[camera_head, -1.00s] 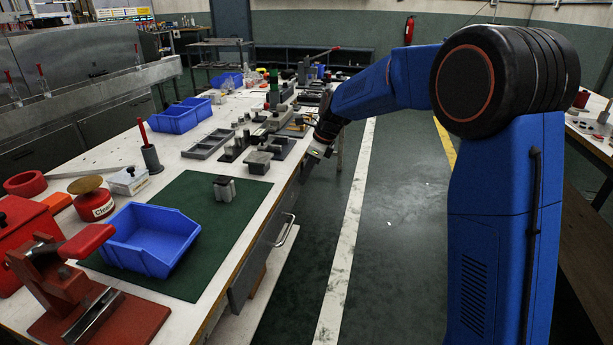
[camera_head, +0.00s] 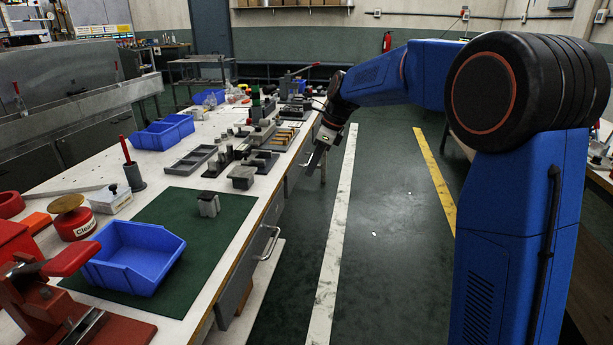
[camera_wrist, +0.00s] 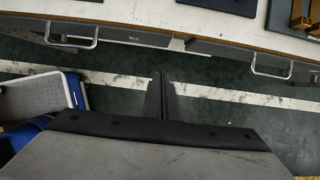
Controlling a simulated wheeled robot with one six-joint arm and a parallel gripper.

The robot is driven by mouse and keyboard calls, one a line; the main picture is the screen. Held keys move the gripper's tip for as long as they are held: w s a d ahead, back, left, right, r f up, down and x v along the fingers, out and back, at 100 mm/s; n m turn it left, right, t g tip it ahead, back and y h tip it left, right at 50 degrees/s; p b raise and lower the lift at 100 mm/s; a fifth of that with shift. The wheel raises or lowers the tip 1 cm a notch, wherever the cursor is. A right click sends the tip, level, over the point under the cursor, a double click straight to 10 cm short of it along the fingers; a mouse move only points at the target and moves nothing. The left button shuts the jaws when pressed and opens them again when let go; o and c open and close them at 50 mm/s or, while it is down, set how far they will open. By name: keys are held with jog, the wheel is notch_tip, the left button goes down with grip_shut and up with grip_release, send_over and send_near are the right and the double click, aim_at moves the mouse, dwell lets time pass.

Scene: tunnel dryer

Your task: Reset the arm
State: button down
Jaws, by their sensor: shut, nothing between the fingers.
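My gripper (camera_head: 313,160) hangs at the end of my blue arm, just past the right edge of the long white workbench (camera_head: 60,178) and over the floor. In the wrist view my gripper (camera_wrist: 160,95) points toward the bench edge, its fingers together with nothing between them. The dark green floor and a white floor line (camera_wrist: 215,93) show beyond the fingers. The gripper touches nothing that I can see.
The bench holds a green mat (camera_head: 226,228) with a blue bin (camera_head: 133,258) and a small grey metal block (camera_head: 208,204). Grey trays (camera_head: 190,160) and fixtures stand farther back. Drawer handles (camera_head: 270,243) stick out from the bench side. The aisle floor (camera_head: 385,250) is clear.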

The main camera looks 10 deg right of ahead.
jog(key=s+d+r+n+t+h, duration=0.15)
jog(key=s+d+n, duration=0.35)
jog(key=s, duration=0.6)
jog(key=s+d+r+n+h, duration=0.15)
jog(key=s+d+n, duration=0.4)
jog(key=s, duration=0.65)
jog(key=s+d+f+n, duration=0.2)
jog(key=s+n, duration=0.1)
jog(key=s, duration=0.4)
jog(key=s+d+f+n+t, duration=0.1)
jog(key=s+d+f+n, duration=0.2)
jog(key=s, duration=0.4)
jog(key=s+d+f+n+t+h, duration=0.1)
jog(key=s+d+f+n, duration=0.1)
jog(key=s+n, duration=0.3)
jog(key=shift+s+d+f, duration=0.25)
jog(key=shift+s+f, duration=0.5)
jog(key=shift+s, duration=0.35)
